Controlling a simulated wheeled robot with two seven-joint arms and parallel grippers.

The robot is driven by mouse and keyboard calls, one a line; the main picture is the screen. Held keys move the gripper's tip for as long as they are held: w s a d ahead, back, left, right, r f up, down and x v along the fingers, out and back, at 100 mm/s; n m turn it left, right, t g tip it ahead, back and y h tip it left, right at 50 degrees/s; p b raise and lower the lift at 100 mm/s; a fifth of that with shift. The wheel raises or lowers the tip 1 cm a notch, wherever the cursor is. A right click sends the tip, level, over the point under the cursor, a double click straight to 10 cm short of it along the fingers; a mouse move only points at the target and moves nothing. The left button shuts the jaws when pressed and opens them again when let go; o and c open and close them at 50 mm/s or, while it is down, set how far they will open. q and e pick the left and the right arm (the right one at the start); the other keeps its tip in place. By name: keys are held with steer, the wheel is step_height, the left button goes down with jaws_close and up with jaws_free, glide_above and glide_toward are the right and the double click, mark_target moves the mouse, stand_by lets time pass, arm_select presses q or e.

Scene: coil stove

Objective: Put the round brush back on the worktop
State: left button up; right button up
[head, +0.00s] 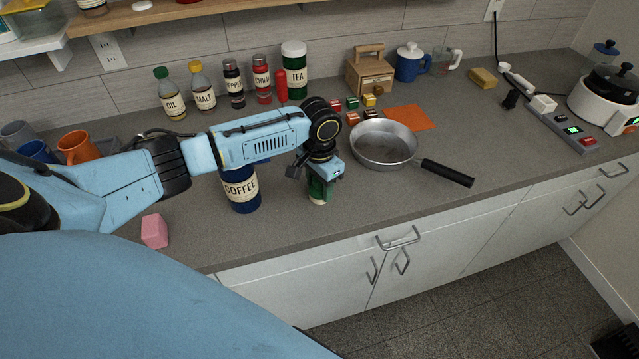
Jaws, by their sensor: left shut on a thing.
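My left gripper (322,175) reaches in from the left and points down over the worktop (290,222), near its front edge. It is shut on a dark green thing, which I take to be the round brush (318,190). The upper part of the brush is hidden by the gripper. Its lower end is at or just above the worktop; I cannot tell whether it touches. My right gripper is not in view.
A blue coffee canister (241,190) stands close left of the gripper, partly behind my arm. A frying pan (382,145) with a black handle lies to the right. A pink block (154,231) sits at the front left. The worktop between canister and pan handle is mostly clear.

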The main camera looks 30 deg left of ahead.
arm_select(q)
steer(key=o, duration=0.9)
steer(key=shift+f, duration=0.1)
steer(key=shift+o, duration=0.2)
step_height(320, 180, up, 12)
steer(key=shift+r+p, duration=0.2)
steer(key=shift+p, duration=0.1)
